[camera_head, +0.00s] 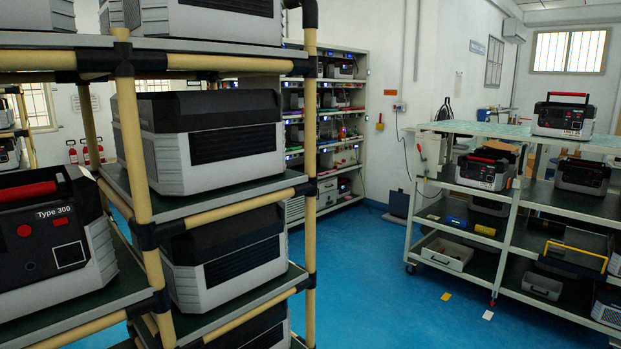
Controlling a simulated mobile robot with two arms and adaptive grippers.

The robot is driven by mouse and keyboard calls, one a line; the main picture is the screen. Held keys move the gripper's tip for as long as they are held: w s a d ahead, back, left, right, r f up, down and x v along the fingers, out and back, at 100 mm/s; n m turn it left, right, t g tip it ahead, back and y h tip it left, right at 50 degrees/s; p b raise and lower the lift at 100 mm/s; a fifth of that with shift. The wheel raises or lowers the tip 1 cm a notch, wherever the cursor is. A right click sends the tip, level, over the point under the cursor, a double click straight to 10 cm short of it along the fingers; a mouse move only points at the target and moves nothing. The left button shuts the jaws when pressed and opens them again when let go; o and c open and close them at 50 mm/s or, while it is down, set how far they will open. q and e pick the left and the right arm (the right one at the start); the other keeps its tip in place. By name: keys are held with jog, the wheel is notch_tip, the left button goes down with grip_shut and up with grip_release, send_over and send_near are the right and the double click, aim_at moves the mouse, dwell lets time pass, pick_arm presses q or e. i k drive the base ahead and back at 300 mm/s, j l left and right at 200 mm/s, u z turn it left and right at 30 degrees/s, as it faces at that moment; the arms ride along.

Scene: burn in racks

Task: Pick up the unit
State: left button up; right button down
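Several grey and black box-shaped units are in view; which one the task means cannot be told. A unit marked "Type 300" (62,250) with a red handle sits on the near rack at the left. Another unit (205,142) sits on the rack's middle shelf, with one more (228,262) on the shelf below. A unit with a raised red handle (565,117) stands on top of the right-hand bench. Two more units, one (486,169) at left and one (583,175) at right, sit on the shelf below it. Neither of my grippers shows.
The near rack (150,235) has beige tubes and black joints and fills the left. The wheeled bench (510,225) at the right holds trays, including a pale one (447,253). A tall rack (363,130) stands behind. Blue floor (385,285) is open between them.

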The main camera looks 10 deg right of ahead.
aim_at(551, 120)
jog(key=z, duration=1.7)
jog(key=i+j, duration=0.1)
jog(key=i, duration=0.4)
jog(key=i+j+z, duration=0.1)
jog(key=i, duration=0.4)
jog(key=i+j, duration=0.1)
jog(key=i, duration=0.35)
jog(key=i+j, duration=0.15)
jog(key=i, duration=0.35)
jog(key=i+j+z, duration=0.1)
jog(key=i, duration=0.4)
jog(key=i+j, duration=0.2)
jog(key=i, duration=0.25)
jog(key=i+l, duration=0.2)
jog(key=i, duration=0.2)
